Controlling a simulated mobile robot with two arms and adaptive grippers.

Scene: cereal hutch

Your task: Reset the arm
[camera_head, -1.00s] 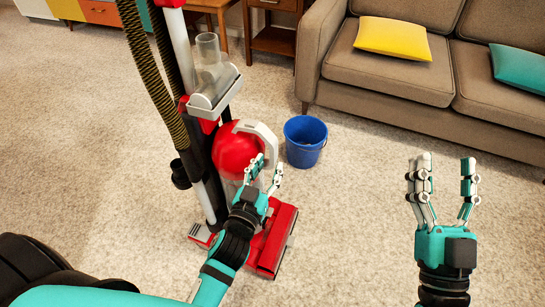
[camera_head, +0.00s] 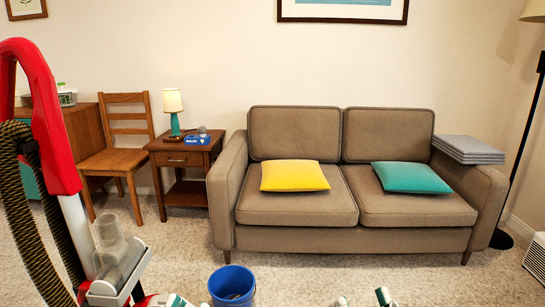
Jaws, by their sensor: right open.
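My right gripper (camera_head: 362,299) shows only as white and teal fingertips at the bottom edge, set apart with nothing seen between them. It is open in front of the sofa. My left gripper (camera_head: 190,302) shows only as a bit of fingertip at the bottom edge, beside the vacuum cleaner; its opening cannot be judged. Both arms and the rest of the grippers are below the view. The red and grey upright vacuum cleaner (camera_head: 40,115) with its ribbed hose stands close at the left, its lower part cut off.
A blue bucket (camera_head: 232,284) stands on the carpet in front of the brown sofa (camera_head: 350,238), which holds a yellow cushion (camera_head: 295,176) and a teal cushion (camera_head: 411,177). A side table (camera_head: 185,158) and wooden chair (camera_head: 128,150) stand behind left. Carpet right of the bucket looks clear.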

